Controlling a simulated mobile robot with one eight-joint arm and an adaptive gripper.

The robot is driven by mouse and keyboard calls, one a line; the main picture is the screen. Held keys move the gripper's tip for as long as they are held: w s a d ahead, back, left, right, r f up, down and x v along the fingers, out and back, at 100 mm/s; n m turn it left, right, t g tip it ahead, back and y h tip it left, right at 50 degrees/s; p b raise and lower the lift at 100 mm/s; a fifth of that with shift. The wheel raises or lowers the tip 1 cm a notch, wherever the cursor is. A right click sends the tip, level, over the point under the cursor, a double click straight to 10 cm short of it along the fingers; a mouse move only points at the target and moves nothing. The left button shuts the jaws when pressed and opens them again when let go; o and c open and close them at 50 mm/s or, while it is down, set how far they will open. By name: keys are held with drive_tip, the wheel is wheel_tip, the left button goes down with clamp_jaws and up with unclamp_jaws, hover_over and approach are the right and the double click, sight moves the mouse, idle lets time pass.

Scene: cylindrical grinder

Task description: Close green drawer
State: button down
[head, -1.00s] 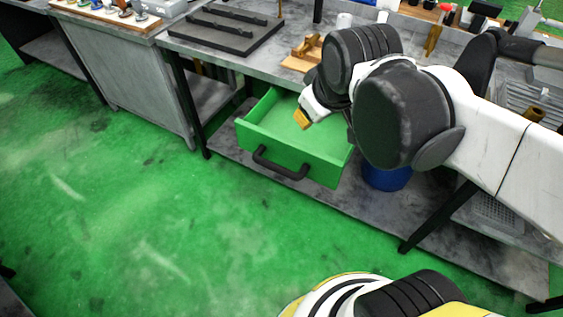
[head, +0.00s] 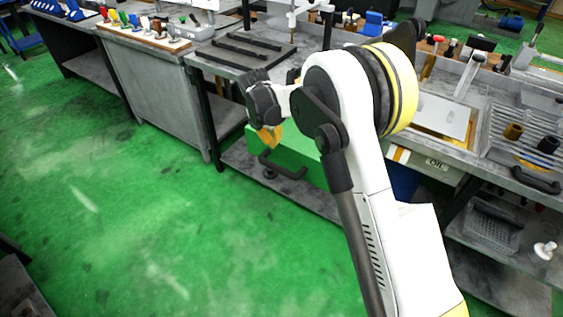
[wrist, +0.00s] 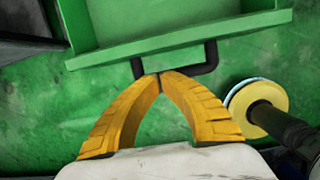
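The green drawer (head: 297,146) is under the workbench, largely hidden by my arm in the head view. In the wrist view its front panel (wrist: 180,40) crosses the top, with part of the open inside showing behind it. In the head view my gripper (head: 268,140) is at the drawer's front left.
A workbench top (head: 225,62) with a dark fixture plate (head: 245,50) is above the drawer. A lower shelf (head: 240,160) runs beneath. A yellow and black round object (wrist: 258,108) is right of my fingers. The green floor (head: 140,220) in front is clear.

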sight(275, 158)
drive_tip(key=shift+f, duration=0.5)
drive_tip(key=b+x, duration=0.3)
drive_tip(key=x, duration=0.6)
drive_tip(key=shift+w+f+b, duration=0.15)
drive_tip(key=shift+f+b, duration=0.25)
drive_tip(key=shift+d, duration=0.1)
